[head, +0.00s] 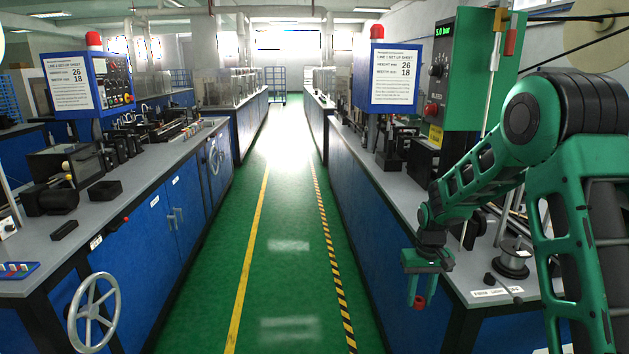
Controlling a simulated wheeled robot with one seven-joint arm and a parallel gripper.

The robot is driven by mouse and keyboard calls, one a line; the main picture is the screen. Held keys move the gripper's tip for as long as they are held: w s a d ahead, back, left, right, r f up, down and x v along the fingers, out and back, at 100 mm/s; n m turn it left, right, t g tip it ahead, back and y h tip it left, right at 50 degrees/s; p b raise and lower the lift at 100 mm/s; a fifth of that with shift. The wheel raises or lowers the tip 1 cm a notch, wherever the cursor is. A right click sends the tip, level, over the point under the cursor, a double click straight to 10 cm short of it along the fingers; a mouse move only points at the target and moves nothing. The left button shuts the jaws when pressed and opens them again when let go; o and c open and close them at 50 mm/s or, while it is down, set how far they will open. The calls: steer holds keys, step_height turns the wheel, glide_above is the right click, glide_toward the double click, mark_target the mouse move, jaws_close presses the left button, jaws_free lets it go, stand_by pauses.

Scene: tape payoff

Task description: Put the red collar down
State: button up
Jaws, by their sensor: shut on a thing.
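The red collar (419,302) is small and sits between the fingertips of my gripper (420,298), which points down and is shut on it. The gripper hangs in the lower right of the head view, in front of the near left corner of the right-hand counter (462,278). The collar appears over the blue cabinet front and held clear of the counter top. My fingers partly cover it, so its bore cannot be made out.
A spool (512,262) stands on the right counter, right of my gripper, with a small dark knob (489,279) beside it. A white label (490,293) is at the counter's front edge. A green machine panel (450,90) rises behind. The green aisle floor (285,230) is clear.

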steer(key=s+f, duration=0.5)
steer(key=f, duration=0.1)
steer(key=shift+s+f, duration=0.25)
steer(key=shift+f, duration=0.05)
